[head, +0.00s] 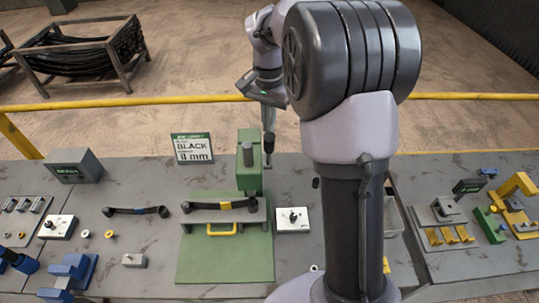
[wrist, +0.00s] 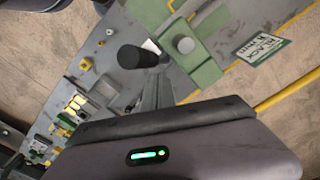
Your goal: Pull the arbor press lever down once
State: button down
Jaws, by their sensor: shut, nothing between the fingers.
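The green arbor press (head: 248,165) stands at the back of the workbench on a green base plate, with a grey ram top (head: 247,153). It also shows in the wrist view (wrist: 205,70). Its lever shows as a black grip (head: 268,143) on the press's right side, and as a dark cylinder in the wrist view (wrist: 138,57). My gripper (head: 268,124) points down with its fingers shut and empty, just above or against the grip. In the wrist view the fingertips (wrist: 153,78) lie beside the grip; contact cannot be told. A dark leaf spring (head: 220,206) lies across the press fixture.
A sign reading BLACK 8 mm (head: 192,148) stands left of the press. A yellow rail (head: 130,104) runs behind the bench. Another leaf spring (head: 137,211), a white button box (head: 292,219) and blue clamps (head: 70,270) stand around. My arm hides the bench right of the press.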

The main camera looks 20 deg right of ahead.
aim_at(269, 145)
jog(key=shift+s, duration=0.15)
jog(key=shift+s+a+b, duration=0.25)
jog(key=shift+s+b, duration=0.15)
jog(key=shift+s, duration=0.15)
jog(key=shift+s+a+b, duration=0.25)
jog(key=shift+s+b, duration=0.1)
jog(key=shift+s, duration=0.15)
jog(key=shift+s+a+f+b, duration=0.25)
jog(key=shift+s+f+b, duration=0.4)
jog(key=shift+b, duration=0.2)
jog(key=shift+s+a+f+b, duration=0.25)
jog(key=shift+s+b, duration=0.25)
jog(key=shift+s, duration=0.05)
jog(key=shift+s+a+f+b, duration=0.2)
jog(key=shift+s+f+b, duration=0.05)
jog(key=shift+s+b, duration=0.3)
jog(key=shift+s+a+f+b, duration=0.15)
jog(key=shift+s+f+b, duration=0.1)
jog(key=shift+f+b, duration=0.3)
jog(key=shift+s+a+f+b, duration=0.25)
jog(key=shift+s+f+b, duration=0.3)
jog(key=shift+s+b, duration=0.1)
jog(key=shift+s+a+f+b, duration=0.2)
jog(key=shift+s+f+b, duration=0.3)
jog(key=shift+b, duration=0.15)
